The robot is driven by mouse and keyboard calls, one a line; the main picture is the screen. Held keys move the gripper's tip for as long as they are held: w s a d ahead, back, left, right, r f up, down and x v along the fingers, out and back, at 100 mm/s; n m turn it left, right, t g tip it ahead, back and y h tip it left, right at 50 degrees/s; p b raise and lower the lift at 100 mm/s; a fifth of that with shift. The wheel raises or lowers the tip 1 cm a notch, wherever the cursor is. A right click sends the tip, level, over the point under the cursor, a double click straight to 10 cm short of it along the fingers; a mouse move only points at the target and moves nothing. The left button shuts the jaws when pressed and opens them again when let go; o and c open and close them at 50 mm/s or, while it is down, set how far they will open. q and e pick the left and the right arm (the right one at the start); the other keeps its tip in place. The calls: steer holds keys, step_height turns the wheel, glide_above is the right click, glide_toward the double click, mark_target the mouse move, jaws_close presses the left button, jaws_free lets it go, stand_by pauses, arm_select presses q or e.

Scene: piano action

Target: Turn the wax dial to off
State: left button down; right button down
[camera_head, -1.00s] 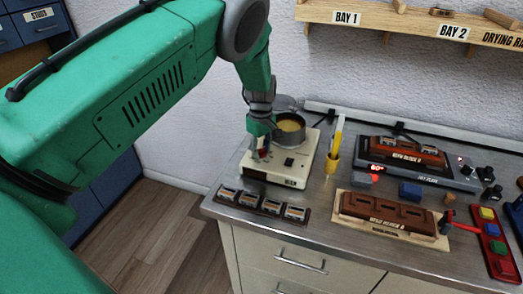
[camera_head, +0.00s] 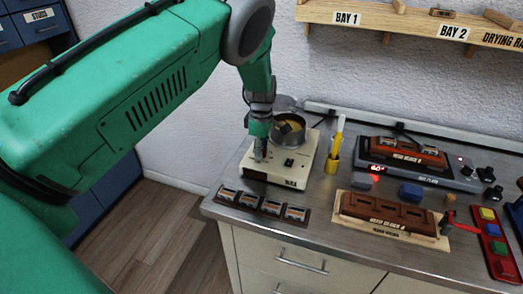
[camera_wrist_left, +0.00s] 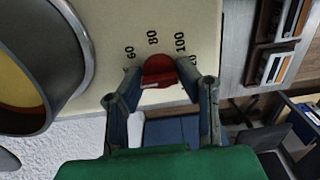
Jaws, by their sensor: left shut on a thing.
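The wax heater (camera_head: 300,168) is a cream box on the left of the steel bench, with a round metal pot (camera_head: 291,138) of yellow wax on it. My left gripper (camera_head: 260,156) points down at the heater's front left. In the left wrist view, the red wax dial (camera_wrist_left: 158,71) sits between the two fingertips of my left gripper (camera_wrist_left: 160,84), which is shut on it. Printed numbers including 60, 80 and 100 show around the dial. The off mark and the dial's pointer cannot be made out. My right gripper is not in view.
A yellow cup with brushes (camera_head: 333,160) stands right of the heater. A dark strip of several small pieces (camera_head: 262,205) lies in front. Brown reed blocks (camera_head: 388,213), a hot plate (camera_head: 460,180) and coloured buttons (camera_head: 497,246) fill the right. A shelf (camera_head: 400,22) hangs on the wall.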

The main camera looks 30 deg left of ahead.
arm_select(q)
steer(key=shift+w+r, duration=0.25)
steer(key=c, duration=1.2)
jaws_free()
steer(key=shift+f, duration=0.15)
steer(key=shift+s, duration=0.1)
step_height(320, 180, up, 12)
steer(key=shift+f, duration=0.1)
